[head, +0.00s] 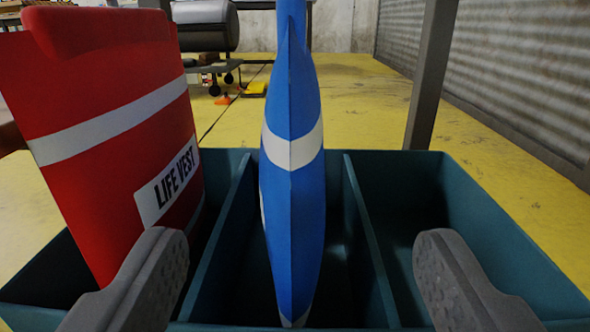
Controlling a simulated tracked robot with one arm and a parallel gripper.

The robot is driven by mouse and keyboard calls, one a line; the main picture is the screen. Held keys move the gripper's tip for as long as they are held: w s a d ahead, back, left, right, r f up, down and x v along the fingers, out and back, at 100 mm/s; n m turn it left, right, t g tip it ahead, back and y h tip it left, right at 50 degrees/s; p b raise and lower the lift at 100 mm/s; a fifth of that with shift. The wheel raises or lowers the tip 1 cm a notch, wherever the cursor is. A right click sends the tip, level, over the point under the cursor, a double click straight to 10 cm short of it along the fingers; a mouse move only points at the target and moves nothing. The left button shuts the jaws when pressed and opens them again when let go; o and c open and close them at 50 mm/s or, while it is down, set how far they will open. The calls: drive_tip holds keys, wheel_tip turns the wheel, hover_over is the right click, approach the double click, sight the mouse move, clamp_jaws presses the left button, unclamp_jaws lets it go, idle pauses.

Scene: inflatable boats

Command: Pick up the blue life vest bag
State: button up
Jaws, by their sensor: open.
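The blue life vest bag (292,205) stands upright and edge-on in the middle compartment of a dark teal bin (232,215). It has a white band across it, and its top runs out of the picture. My gripper (297,270) is open, with one finger low on the left and the other low on the right. The blue bag stands between the two fingers in the picture, with a gap on each side. I cannot tell how far the fingertips are from it in depth.
A red life vest bag (105,130) with white bands and a "LIFE VEST" label stands in the left compartment, close to my left finger. The right compartment (400,200) looks empty. A grey post (432,75) rises behind the bin. Yellow floor (375,100) and a wheeled cart (215,65) lie beyond.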

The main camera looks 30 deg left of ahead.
sight(297, 170)
drive_tip(key=b+x, duration=0.2)
drive_tip(key=shift+d+f+b, duration=0.1)
drive_tip(key=shift+f+b, duration=0.05)
drive_tip(key=shift+b, duration=0.2)
drive_tip(key=w+b, duration=0.1)
drive_tip(key=b, duration=0.3)
drive_tip(key=shift+a, duration=0.35)
drive_tip(key=shift+w+a+b, duration=0.1)
drive_tip(key=shift+w+b, duration=0.05)
drive_tip(key=shift+b, duration=0.7)
drive_tip(key=shift+w+a+b, duration=0.1)
drive_tip(key=shift+a+b, duration=0.05)
drive_tip(key=shift+b, duration=1.1)
drive_tip(key=shift+r+x, duration=0.15)
drive_tip(key=shift+x, duration=0.6)
drive_tip(key=shift+r+x, duration=0.15)
drive_tip(key=shift+x, duration=0.55)
drive_tip(key=shift+b+x, duration=1)
drive_tip(key=shift+x, duration=1.65)
drive_tip(key=shift+s+a+f, duration=0.15)
drive_tip(key=shift+s+f, duration=0.05)
drive_tip(key=shift+f, duration=0.05)
clamp_jaws()
